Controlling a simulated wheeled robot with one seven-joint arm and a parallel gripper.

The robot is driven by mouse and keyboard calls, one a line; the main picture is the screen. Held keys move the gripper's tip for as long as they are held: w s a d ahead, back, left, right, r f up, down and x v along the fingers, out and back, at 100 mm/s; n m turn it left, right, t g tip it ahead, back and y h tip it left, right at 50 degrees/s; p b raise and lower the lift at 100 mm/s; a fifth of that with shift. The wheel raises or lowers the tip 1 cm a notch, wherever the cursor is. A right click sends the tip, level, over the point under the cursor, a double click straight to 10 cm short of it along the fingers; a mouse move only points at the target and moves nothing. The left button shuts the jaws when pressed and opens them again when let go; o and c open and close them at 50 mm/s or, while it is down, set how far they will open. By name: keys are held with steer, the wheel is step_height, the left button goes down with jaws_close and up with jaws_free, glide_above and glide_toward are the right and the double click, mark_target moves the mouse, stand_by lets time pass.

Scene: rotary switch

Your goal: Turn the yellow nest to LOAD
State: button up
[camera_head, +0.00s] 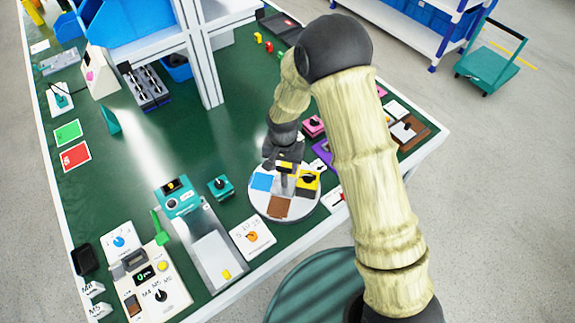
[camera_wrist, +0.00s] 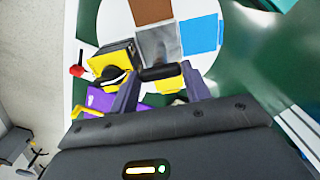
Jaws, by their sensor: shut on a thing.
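The white round turntable (camera_head: 257,207) carries a blue square (camera_head: 262,181) and a brown square (camera_head: 279,207). A yellow patch (camera_wrist: 165,84), which looks like the yellow nest, shows in the wrist view behind the fingers and is partly hidden. A yellow block with a black knob (camera_head: 308,183) sits at the turntable's right; it also shows in the wrist view (camera_wrist: 112,62). A grey upright post (camera_head: 283,184) stands at the centre. My gripper (camera_head: 283,164) is above it, shut on a dark bar (camera_wrist: 162,73) that seems to top the post. I cannot read a LOAD mark.
A teal knob box (camera_head: 220,187) and a white dial plate (camera_head: 252,237) stand left and front of the turntable. A purple piece (camera_head: 322,153) and a pink box (camera_head: 313,126) are close behind on the right. Green table shows bare at the left.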

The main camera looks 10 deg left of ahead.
steer(key=shift+m+b, duration=0.35)
steer(key=shift+m, duration=3.75)
steer(key=o, duration=1.4)
steer(key=shift+r, duration=0.15)
step_height(320, 180, up, 17)
steer(key=shift+r+b, duration=0.1)
steer(key=shift+b, duration=0.6)
